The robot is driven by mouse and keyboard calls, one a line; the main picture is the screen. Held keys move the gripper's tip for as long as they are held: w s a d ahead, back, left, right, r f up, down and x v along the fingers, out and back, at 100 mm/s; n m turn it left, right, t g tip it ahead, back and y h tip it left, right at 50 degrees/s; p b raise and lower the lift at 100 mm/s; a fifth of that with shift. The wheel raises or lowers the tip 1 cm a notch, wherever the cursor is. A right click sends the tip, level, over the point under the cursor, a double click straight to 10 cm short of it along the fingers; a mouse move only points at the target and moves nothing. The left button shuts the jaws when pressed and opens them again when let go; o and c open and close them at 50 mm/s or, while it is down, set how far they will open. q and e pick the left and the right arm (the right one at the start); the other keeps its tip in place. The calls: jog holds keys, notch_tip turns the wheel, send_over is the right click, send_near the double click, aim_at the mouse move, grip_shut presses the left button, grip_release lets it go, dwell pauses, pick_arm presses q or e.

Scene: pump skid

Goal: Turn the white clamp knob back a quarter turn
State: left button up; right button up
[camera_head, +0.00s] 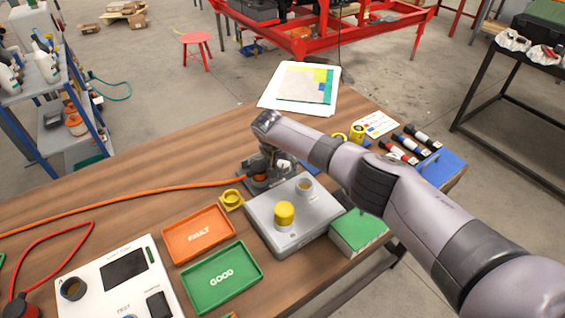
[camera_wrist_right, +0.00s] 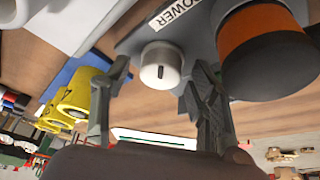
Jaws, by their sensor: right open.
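The white clamp knob (camera_wrist_right: 161,66) shows in the right wrist view as a short white cylinder with a dark mark on its face. It sits on a grey housing (camera_wrist_right: 140,35) beside a label reading POWER. My right gripper (camera_wrist_right: 155,95) is open, its two dark fingers on either side of the knob with gaps visible; I cannot tell whether they touch it. In the head view my right gripper (camera_head: 268,160) is over the grey unit (camera_head: 256,185) at the end of the orange cable, and the arm hides the knob there. My left gripper is not in view.
An orange and black plug (camera_wrist_right: 265,50) is close beside the right finger. In the head view a grey box with a yellow cap (camera_head: 285,212), an orange FAULT tray (camera_head: 173,250) and a green GOOD tray (camera_head: 208,292) stand nearby. The left back of the table is mostly clear.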

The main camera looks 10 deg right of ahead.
jog(key=c, duration=1.2)
jog(key=shift+o, duration=0.2)
